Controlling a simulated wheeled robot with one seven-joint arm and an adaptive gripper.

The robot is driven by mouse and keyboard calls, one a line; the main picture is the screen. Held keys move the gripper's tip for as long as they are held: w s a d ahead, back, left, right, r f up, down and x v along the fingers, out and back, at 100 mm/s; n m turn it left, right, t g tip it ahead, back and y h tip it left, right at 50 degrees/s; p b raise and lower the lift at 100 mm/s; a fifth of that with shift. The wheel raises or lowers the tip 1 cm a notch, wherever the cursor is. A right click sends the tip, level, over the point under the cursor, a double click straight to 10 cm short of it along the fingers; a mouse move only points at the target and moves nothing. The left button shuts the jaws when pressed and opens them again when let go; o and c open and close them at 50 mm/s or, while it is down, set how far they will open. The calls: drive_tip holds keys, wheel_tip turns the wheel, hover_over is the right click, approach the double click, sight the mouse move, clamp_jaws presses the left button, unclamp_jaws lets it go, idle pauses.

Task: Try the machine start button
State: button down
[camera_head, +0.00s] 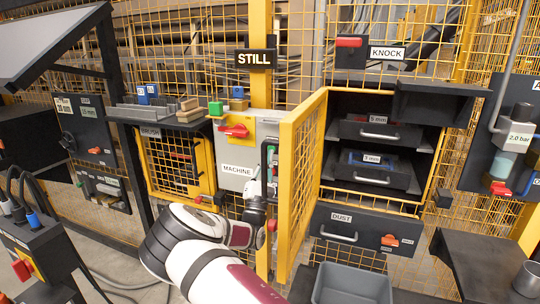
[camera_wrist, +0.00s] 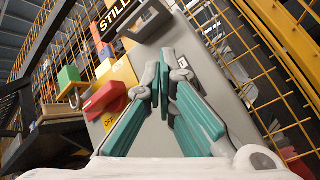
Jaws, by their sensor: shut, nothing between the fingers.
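The machine box (camera_head: 237,155) is a light grey cabinet with a MACHINE label, fixed at the yellow post. Its grey face (camera_wrist: 150,135) fills the middle of the wrist view. A red switch handle (camera_head: 235,130) on a yellow plate sits at the box's upper left; it also shows in the wrist view (camera_wrist: 104,97), with a partly readable OFF label. My gripper (camera_head: 269,150) is in front of the box's right side. Its teal fingers (camera_wrist: 164,65) are shut and empty, tips close to the panel. I cannot make out the start button; the fingers cover part of the panel. Contact is unclear.
An open yellow door (camera_head: 298,180) stands close to the right of my gripper. A black STILL sign (camera_head: 255,59) is above the box. A shelf (camera_head: 165,118) with small blocks is at left. A grey bin (camera_head: 350,285) stands below right.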

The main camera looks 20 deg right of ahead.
drive_tip(key=shift+w+d+b, duration=0.35)
drive_tip(key=shift+w+d, duration=0.25)
drive_tip(key=shift+w, duration=0.2)
drive_tip(key=shift+w+d, duration=0.1)
idle(0.9)
drive_tip(key=shift+w+d+r, duration=0.1)
drive_tip(key=shift+w+d, duration=0.05)
drive_tip(key=shift+w, duration=0.05)
drive_tip(key=shift+w+d, duration=0.25)
drive_tip(key=shift+w, duration=0.1)
idle(0.8)
drive_tip(key=shift+s+a, duration=0.1)
idle(0.3)
drive_tip(key=shift+s+a+p, duration=0.4)
drive_tip(key=shift+s+p, duration=0.05)
drive_tip(key=shift+s, duration=0.15)
drive_tip(key=s+a+p, duration=0.1)
drive_tip(key=s, duration=0.1)
drive_tip(key=s+a+p, duration=0.2)
idle(0.5)
